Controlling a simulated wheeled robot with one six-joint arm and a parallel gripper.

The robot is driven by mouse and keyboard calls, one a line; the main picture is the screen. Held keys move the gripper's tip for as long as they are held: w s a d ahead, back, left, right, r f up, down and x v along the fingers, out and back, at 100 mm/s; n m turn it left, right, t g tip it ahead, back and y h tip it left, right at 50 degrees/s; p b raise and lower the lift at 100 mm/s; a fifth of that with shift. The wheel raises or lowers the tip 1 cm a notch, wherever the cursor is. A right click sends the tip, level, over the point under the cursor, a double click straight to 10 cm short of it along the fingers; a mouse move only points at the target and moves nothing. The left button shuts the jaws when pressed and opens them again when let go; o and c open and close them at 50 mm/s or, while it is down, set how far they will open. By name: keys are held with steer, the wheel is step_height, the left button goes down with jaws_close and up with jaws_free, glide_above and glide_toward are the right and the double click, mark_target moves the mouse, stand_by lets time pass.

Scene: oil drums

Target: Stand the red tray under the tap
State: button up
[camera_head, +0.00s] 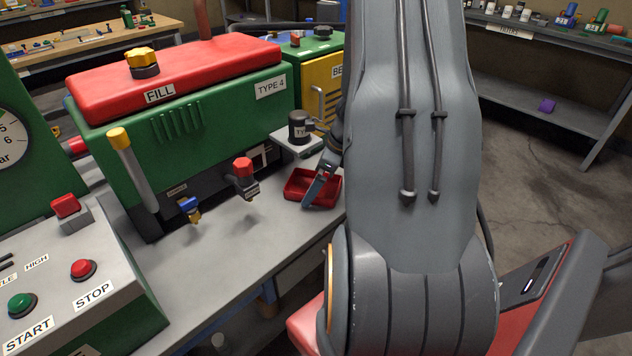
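The red tray (296,186) is a shallow open box on the grey bench top, right of the taps. A tap with a red knob (244,175) sticks out from the green machine, left of the tray and apart from it. A smaller tap with a blue handle and brass spout (190,207) is further left. My gripper (316,196) points down at the tray, and a grey-blue finger overlaps its right part.
A dark container (299,127) stands on a light block (288,143) behind the tray. The green machine with a red FILL top (190,75) rises behind the taps. A control box with START and STOP buttons (90,285) is at left. The bench front below the taps is clear.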

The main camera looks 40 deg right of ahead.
steer(key=v, duration=0.7)
steer(key=shift+s+r, duration=0.2)
steer(key=shift+r, duration=0.15)
steer(key=shift+d, duration=0.15)
